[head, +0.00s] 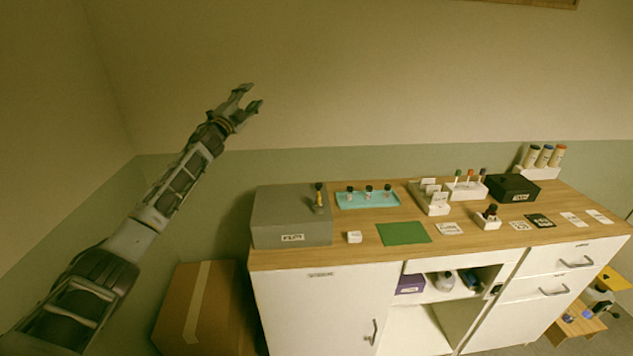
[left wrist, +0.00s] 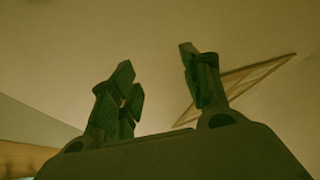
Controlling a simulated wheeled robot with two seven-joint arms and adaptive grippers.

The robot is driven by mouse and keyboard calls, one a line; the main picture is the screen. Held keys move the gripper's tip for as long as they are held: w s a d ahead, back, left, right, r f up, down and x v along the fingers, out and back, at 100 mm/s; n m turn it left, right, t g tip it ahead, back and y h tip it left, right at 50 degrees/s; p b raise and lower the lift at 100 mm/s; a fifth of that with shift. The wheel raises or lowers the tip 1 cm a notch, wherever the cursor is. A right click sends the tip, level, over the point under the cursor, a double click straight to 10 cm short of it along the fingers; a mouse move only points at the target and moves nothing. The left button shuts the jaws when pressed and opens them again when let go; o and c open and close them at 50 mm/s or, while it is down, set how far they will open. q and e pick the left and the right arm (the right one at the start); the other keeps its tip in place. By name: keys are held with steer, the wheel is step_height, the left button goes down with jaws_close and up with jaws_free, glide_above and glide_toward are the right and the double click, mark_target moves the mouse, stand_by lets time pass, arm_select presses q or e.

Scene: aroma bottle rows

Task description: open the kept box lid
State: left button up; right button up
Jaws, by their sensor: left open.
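A grey box (head: 282,222) with a small white label on its front stands at the left end of the wooden counter, its lid shut. A black box (head: 513,188), also labelled and seemingly shut, stands toward the right back. The labels are too small to read, so I cannot tell which is the kept box. A small amber and dark upright object (head: 319,194) shows at the grey box's right top. My left gripper (head: 253,97) is open and empty, raised well above and behind the grey box. Its fingers (left wrist: 160,90) show apart in the left wrist view. My right gripper is not in view.
A cardboard box (head: 177,301) stands on the floor at left. The air around my left gripper is clear.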

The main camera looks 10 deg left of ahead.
arm_select(q)
steer(key=s+d+r+m+g+h, duration=0.4)
steer(key=s+d+r+m+h, duration=0.15)
steer(key=d+m, duration=0.3)
steer(key=s+d+r+m+g+h, duration=0.4)
steer(key=s+d+m+h, duration=0.2)
steer(key=d+m, duration=0.25)
steer(key=s+d+f+m+g+y, duration=0.2)
steer(key=s+d+f+m+g, duration=0.55)
steer(key=s+m, duration=0.2)
steer(key=s+f+m+g+y, duration=0.45)
steer(key=s+f+m, duration=0.2)
steer(key=f, duration=0.35)
steer(key=s+a+f+m+g+y, duration=0.2)
steer(key=s+a+f+m+y, duration=0.1)
steer(key=s+a+f+y, duration=0.2)
steer(key=shift+s+a+f+m+y, duration=0.2)
steer(key=shift+s+a+m+y, duration=0.15)
steer(key=shift+a, duration=0.4)
steer(key=shift+w, duration=0.1)
